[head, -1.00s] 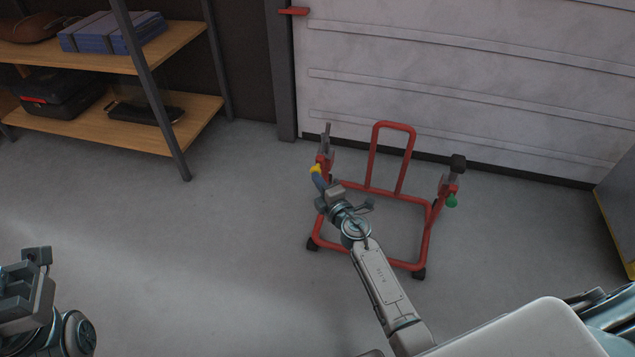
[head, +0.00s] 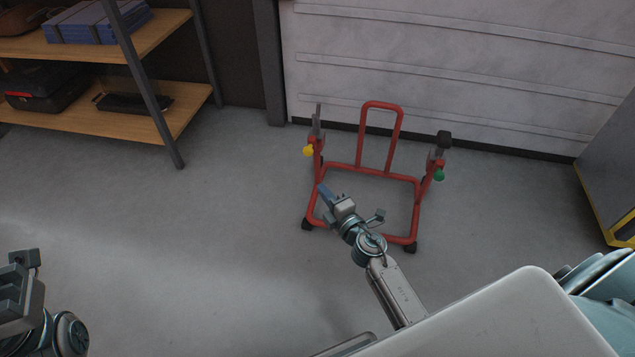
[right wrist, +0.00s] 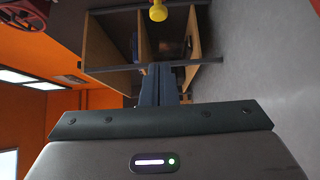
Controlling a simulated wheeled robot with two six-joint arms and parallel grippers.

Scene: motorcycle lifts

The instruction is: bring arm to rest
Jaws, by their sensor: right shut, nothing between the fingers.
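My right arm (head: 395,290) reaches in from the lower right of the head view. Its gripper (head: 323,190) is shut and empty, in front of the left side of the red motorcycle lift stand (head: 381,106). In the right wrist view the shut blue fingers (right wrist: 160,85) point toward shelving, with nothing between them. The stand has a yellow knob (head: 308,151) on its left post and a green knob (head: 439,175) on its right post. The yellow knob also shows in the right wrist view (right wrist: 158,12), apart from the fingers. My left gripper (head: 22,275) is at the lower left edge, partly cut off.
A shelf unit (head: 130,62) with blue cases (head: 95,24) and black cases stands at the upper left. A ribbed pale door (head: 480,75) is behind the stand. A grey cabinet with a yellow edge (head: 610,170) is at the right. The floor between shelf and stand is clear.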

